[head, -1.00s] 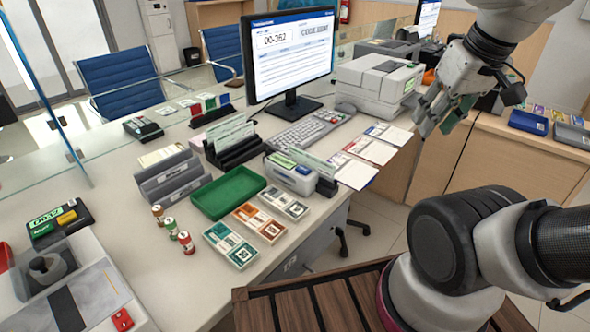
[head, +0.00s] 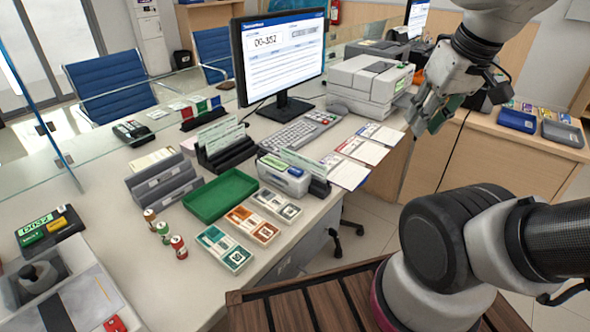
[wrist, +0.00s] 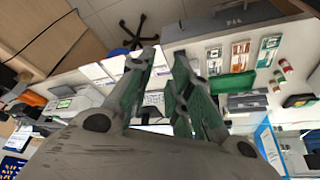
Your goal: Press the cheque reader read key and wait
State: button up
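What looks like the cheque reader (head: 284,175) is a small pale grey unit on the counter behind the green tray. It has a green key (head: 274,162) and a blue key on top, and a pale cheque (head: 304,162) stands along its far side. I cannot read any label on the keys. My gripper (head: 424,118) is high at the right, beyond the counter edge, well apart from the reader. In the wrist view my gripper (wrist: 166,54) has its two green-padded fingers apart with nothing between them.
A green tray (head: 222,197), card packs (head: 224,247) and small rolls (head: 163,230) lie in front. A monitor (head: 283,55), keyboard (head: 289,137) and printer (head: 366,82) stand behind. Papers (head: 362,153) lie along the right edge.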

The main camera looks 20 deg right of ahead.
grip_shut()
dwell(0.9)
